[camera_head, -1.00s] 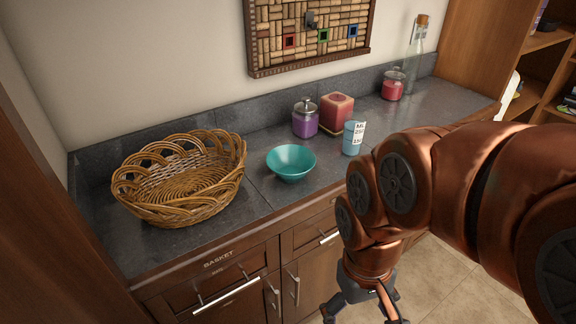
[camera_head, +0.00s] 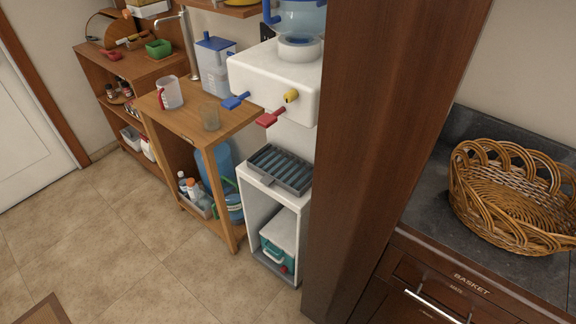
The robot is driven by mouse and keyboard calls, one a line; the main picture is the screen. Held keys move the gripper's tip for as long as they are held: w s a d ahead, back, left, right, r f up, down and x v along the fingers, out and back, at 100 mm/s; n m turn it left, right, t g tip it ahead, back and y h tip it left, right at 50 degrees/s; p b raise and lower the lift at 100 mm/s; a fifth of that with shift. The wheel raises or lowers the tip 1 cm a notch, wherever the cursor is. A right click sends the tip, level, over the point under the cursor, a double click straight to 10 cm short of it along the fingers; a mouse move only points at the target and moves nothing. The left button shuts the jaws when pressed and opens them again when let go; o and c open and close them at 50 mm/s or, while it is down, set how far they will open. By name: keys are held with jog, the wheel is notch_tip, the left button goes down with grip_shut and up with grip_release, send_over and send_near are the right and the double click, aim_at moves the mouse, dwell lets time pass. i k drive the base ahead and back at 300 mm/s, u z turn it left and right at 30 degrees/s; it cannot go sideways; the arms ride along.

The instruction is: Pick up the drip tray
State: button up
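The drip tray (camera_head: 284,166) is a grey, slatted, rectangular tray with raised edges. It lies on top of a small white open stand (camera_head: 256,184), below the taps of a white water dispenser (camera_head: 272,82). My gripper is out of view now, so its state and distance from the tray do not show.
A tall brown wooden panel (camera_head: 366,130) stands close on the right of the stand. A wooden shelf unit (camera_head: 188,120) with a glass and a jug stands on the left. A wicker basket (camera_head: 510,200) sits on the dark counter. The tiled floor (camera_head: 130,240) in front is clear.

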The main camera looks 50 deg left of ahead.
aim_at(278, 167)
jog(key=u, duration=2.15)
jog(key=k, duration=0.35)
jog(key=u, duration=1.35)
jog(key=i, duration=1.2)
jog(key=z, duration=0.1)
